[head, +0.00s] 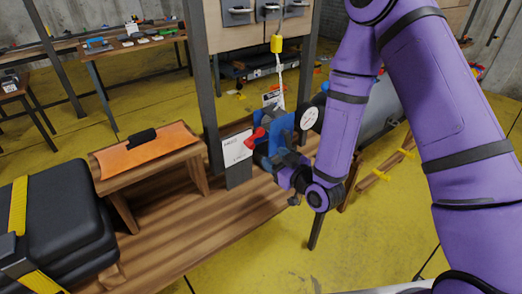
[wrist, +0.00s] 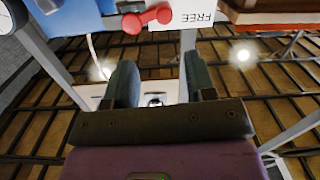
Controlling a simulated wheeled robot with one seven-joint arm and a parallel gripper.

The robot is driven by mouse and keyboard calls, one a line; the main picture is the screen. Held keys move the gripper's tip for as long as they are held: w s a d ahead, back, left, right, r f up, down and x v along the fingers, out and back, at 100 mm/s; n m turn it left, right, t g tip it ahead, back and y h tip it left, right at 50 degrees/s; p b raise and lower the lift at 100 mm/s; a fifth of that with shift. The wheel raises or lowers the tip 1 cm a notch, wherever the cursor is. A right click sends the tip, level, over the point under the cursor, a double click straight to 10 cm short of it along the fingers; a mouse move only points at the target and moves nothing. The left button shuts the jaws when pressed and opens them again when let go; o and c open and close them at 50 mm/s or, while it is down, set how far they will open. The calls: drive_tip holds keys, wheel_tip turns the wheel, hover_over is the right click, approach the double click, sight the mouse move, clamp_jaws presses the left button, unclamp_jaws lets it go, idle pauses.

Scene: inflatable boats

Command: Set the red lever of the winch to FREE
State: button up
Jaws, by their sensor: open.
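The winch (head: 282,127) is a blue body on a post at the middle of the head view; part of it shows at the top left of the wrist view (wrist: 78,14). Its red lever (head: 256,137) sticks out on the left side, beside a white card. In the wrist view the red lever (wrist: 147,17) has two rounded ends and lies next to the upside-down word FREE on the card (wrist: 183,16). My gripper (wrist: 160,82) is open and empty, with the lever beyond its fingertips, apart from them. In the head view my gripper (head: 284,160) is just below the winch, partly hidden.
A round white gauge (head: 309,117) sits right of the winch, near a grey cylinder (head: 379,122). A wooden bench (head: 185,228) with an orange-topped stand (head: 145,150) is at left, beside a black case (head: 62,225).

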sight(253, 147)
drive_tip(key=shift+m+t, duration=0.3)
drive_tip(key=shift+t, duration=0.1)
drive_tip(key=x, duration=0.3)
drive_tip(key=f+x, duration=0.1)
drive_tip(key=x, duration=0.5)
drive_tip(key=shift+s+a+f, duration=0.2)
drive_tip(key=shift+a, duration=0.2)
